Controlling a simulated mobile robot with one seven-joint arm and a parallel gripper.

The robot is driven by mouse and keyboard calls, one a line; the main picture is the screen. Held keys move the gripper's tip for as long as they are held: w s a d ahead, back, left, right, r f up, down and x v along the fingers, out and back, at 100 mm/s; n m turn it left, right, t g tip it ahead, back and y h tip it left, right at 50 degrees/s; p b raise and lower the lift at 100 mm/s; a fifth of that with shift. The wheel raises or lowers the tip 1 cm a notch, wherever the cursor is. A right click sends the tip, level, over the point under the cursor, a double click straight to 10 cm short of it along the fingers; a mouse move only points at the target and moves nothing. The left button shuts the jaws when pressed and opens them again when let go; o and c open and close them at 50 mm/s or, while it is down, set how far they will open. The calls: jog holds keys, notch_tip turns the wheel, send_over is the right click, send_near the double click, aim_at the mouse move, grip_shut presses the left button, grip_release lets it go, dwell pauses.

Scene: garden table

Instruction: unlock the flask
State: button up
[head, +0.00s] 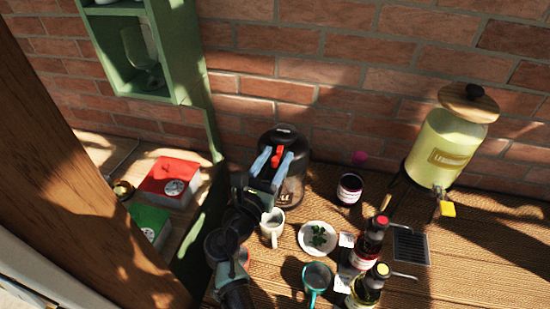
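The flask (292,190) is a dark, rounded vessel with a black lid, standing at the back of the wooden table near the brick wall. A red part (277,154) shows at its upper front. My gripper (272,160) is in front of the flask's upper part, with its two blue-grey fingers spread apart. The red part shows between and just beyond the fingertips; I cannot tell whether they touch it. My gripper and arm hide the flask's left and lower front.
A white mug (272,222) stands close beside my arm. A plate (317,228) with green leaves, a teal mug (316,276), two bottles (370,245) and a dark jar (349,189) stand to the right. A yellow dispenser (443,148) is at the back right. A green shelf (180,50) rises at left.

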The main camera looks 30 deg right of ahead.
grip_shut()
jog(key=shift+s+d+r+p, duration=0.1)
jog(key=shift+p, duration=0.2)
jog(key=shift+s+d+r+n+t+y+p, duration=0.1)
jog(key=shift+n+t+y+p, duration=0.35)
jog(key=shift+n+t, duration=0.1)
jog(key=shift+s+d+n+t+y+p, duration=0.1)
jog(key=shift+n+t+y+p, duration=0.25)
jog(key=shift+n+t+p, duration=0.15)
jog(key=n+t+y, duration=0.1)
jog(key=n+t+y+p, duration=0.1)
jog(key=d+n+t+y, duration=0.1)
jog(key=shift+s+y+p, duration=0.3)
jog(key=shift+y+p, duration=0.1)
jog(key=n+t+y, duration=0.1)
jog(key=y, duration=0.1)
jog(key=d+n+t+y, duration=0.1)
jog(key=n+y, duration=0.1)
jog(key=shift+d+n+t+y+b, duration=0.15)
jog(key=shift+n+t+y+b, duration=0.4)
jog(key=shift+n+y, duration=0.95)
jog(key=shift+m+y, duration=0.35)
jog(key=shift+y, duration=0.15)
